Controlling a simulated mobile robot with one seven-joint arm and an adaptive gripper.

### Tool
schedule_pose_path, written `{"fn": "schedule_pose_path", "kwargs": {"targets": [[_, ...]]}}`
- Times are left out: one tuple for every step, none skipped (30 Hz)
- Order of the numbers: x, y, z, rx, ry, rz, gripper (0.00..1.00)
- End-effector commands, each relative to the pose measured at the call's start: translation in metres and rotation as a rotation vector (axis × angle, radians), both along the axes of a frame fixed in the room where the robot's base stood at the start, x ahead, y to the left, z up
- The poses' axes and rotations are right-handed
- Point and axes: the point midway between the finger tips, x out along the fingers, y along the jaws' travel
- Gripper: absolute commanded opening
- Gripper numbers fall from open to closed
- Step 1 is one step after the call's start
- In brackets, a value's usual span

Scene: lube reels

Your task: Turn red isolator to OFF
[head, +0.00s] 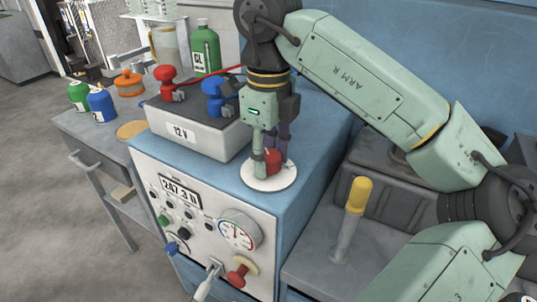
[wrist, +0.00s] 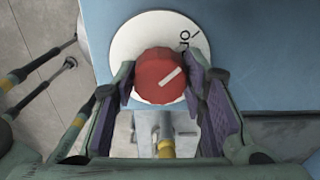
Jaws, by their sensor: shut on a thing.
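The red isolator knob (wrist: 160,72) sits on a round white plate (wrist: 148,28) on top of the blue cabinet. A pale line on the knob points up and right in the wrist view. Dark lettering and a mark show on the plate at its upper right, only partly readable. My gripper (wrist: 161,80) points down, shut on the knob with one purple-lined finger on each side. In the head view, the knob (head: 273,160) is partly hidden behind my gripper (head: 267,162), and the white plate (head: 270,184) shows below it.
A 12 V battery (head: 190,130) with red and blue clamps stands left of my gripper. The cabinet's front panel has a gauge (head: 240,232), a display, several knobs and a red handle (head: 240,272). A yellow-topped lever (head: 359,195) stands to the right. Bottles stand behind.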

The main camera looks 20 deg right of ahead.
Motion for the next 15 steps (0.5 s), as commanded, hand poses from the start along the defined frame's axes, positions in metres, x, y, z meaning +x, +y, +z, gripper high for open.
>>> {"fn": "schedule_pose_path", "kwargs": {"targets": [[0.0000, 0.0001, 0.0005, 0.001, -0.001, 0.006, 0.11], [0.0000, 0.0001, 0.0005, 0.001, -0.001, 0.006, 0.11], [0.0000, 0.0001, 0.0005, 0.001, -0.001, 0.007, 0.11], [0.0000, 0.0001, 0.0005, 0.001, -0.001, 0.007, 0.11], [0.0000, 0.0001, 0.0005, 0.000, -0.001, 0.007, 0.11], [0.0000, 0.0001, 0.0005, 0.000, 0.000, 0.007, 0.11], [0.0000, 0.0001, 0.0005, 0.001, -0.001, 0.007, 0.11], [0.0000, 0.0001, 0.0005, -0.001, -0.001, 0.007, 0.11], [0.0000, 0.0001, 0.0005, -0.001, -0.001, 0.007, 0.11], [0.0000, 0.0001, 0.0006, 0.000, -0.001, 0.007, 0.11], [0.0000, 0.0001, 0.0005, -0.001, -0.001, 0.006, 0.11], [0.0000, 0.0001, 0.0005, -0.001, -0.001, 0.006, 0.41], [0.0000, 0.0001, 0.0005, -0.001, -0.001, 0.006, 0.43], [0.0000, 0.0001, 0.0005, -0.001, -0.001, 0.006, 0.45], [-0.0001, 0.0001, 0.0005, 0.000, 0.000, 0.005, 0.48]]}}
